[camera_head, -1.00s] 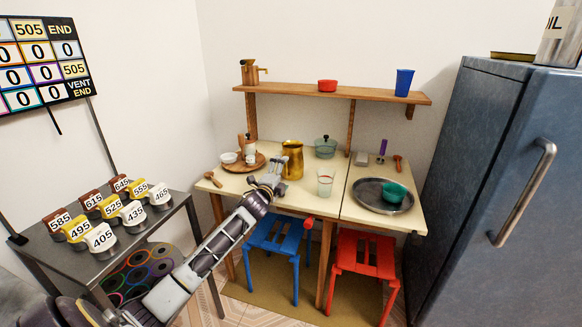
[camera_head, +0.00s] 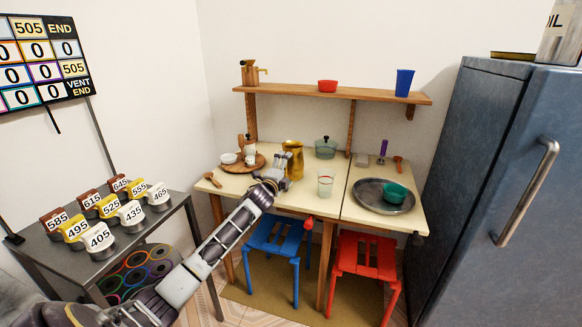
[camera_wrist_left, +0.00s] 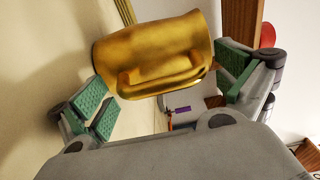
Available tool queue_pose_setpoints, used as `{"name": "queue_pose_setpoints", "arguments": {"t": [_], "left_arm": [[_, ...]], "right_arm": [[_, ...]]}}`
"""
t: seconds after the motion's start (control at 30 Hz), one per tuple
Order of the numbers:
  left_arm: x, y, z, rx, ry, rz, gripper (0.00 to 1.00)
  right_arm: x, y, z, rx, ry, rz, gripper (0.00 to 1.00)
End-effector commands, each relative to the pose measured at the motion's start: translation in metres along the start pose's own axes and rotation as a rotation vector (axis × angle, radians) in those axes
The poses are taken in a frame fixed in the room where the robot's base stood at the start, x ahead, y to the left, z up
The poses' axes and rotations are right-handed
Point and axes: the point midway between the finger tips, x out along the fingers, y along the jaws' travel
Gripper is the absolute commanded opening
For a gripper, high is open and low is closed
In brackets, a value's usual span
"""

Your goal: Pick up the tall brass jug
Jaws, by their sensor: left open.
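The tall brass jug (camera_head: 293,148) stands on the cream table, toward its back. In the left wrist view the jug (camera_wrist_left: 150,50) fills the upper middle, with its handle facing the camera. My left gripper (camera_head: 284,172) is at the jug's near side, open. In the left wrist view its green finger pads lie to the left and right of the jug, with the jug's body between or just beyond them. I cannot tell whether either pad touches it. My right gripper is not in view.
A clear glass (camera_head: 325,184) stands right of the gripper. A round wooden board (camera_head: 236,168) with small dishes is to the left, and a green-grey lidded pot (camera_head: 325,148) is behind right. A wooden shelf (camera_head: 330,93) runs above. A metal tray (camera_head: 368,202) holds a green bowl (camera_head: 395,193).

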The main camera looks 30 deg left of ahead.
Motion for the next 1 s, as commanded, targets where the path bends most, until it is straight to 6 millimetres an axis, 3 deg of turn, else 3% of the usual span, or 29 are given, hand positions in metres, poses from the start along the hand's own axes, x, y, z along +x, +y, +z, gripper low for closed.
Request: {"name": "queue_pose_setpoints", "arguments": {"t": [0.17, 0.73, 1.0], "left_arm": [[-0.0001, 0.0002, 0.0000, 0.000, 0.000, 0.000, 1.00], [-0.0002, 0.0013, 0.0002, 0.000, -0.001, 0.002, 0.28], [0.0000, -0.0025, 0.0003, 0.000, 0.000, -0.003, 0.27]], "right_arm": [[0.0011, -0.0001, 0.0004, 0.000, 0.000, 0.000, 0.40], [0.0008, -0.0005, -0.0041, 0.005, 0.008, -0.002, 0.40], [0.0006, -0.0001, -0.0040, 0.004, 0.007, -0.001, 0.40]]}}
